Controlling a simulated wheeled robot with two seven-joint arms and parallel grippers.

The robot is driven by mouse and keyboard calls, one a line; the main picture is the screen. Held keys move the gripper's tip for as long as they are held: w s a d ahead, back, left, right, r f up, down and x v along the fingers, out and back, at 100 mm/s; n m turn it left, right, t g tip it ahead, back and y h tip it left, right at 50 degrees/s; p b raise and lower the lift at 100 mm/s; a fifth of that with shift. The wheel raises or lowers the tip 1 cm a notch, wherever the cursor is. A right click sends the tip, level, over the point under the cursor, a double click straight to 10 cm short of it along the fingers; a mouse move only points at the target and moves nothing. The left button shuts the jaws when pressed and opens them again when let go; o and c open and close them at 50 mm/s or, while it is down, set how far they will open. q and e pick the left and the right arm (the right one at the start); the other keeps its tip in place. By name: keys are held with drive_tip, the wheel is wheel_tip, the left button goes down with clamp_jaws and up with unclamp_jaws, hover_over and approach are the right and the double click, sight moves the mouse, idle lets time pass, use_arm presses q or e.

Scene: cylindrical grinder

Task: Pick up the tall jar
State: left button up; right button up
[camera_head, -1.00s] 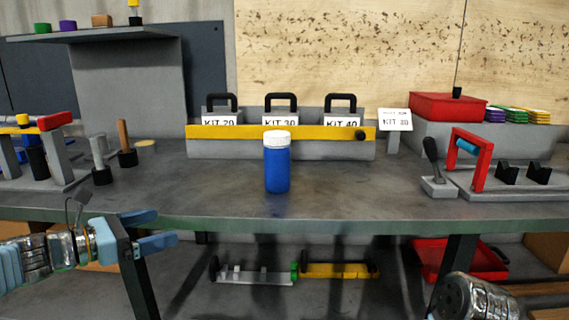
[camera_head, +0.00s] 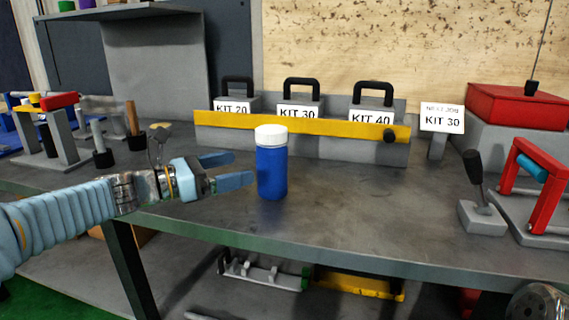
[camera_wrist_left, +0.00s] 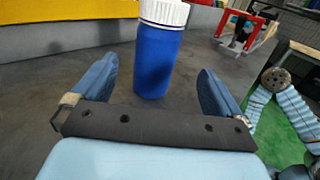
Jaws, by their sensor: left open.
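The tall jar (camera_head: 272,170) is blue with a white ribbed lid and stands upright on the grey table (camera_head: 340,215). My left gripper (camera_head: 246,169) is open just to the left of the jar in the head view, its blue fingers pointing at it. In the left wrist view the jar (camera_wrist_left: 157,55) stands ahead, between the lines of the two spread fingers (camera_wrist_left: 155,80) and slightly beyond their tips. Nothing is between the fingers. My right gripper does not show; only part of my right arm shows in both views.
Behind the jar stands a grey rack with a yellow bar (camera_head: 300,124) holding kits labelled 20, 30 and 40. A "KIT 30" sign (camera_head: 442,118) and a red-framed fixture (camera_head: 530,185) are to the right. Handled tools (camera_head: 132,122) stand left. Table around the jar is clear.

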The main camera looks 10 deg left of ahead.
sight(258, 162)
use_arm(q)
drive_tip(key=x, duration=0.6)
drive_tip(key=shift+r+p+x, duration=0.2)
drive_tip(key=shift+p+x, duration=0.5)
drive_tip(key=shift+x, duration=2.1)
drive_tip(key=shift+w+a, duration=0.15)
drive_tip(key=c, duration=1.1)
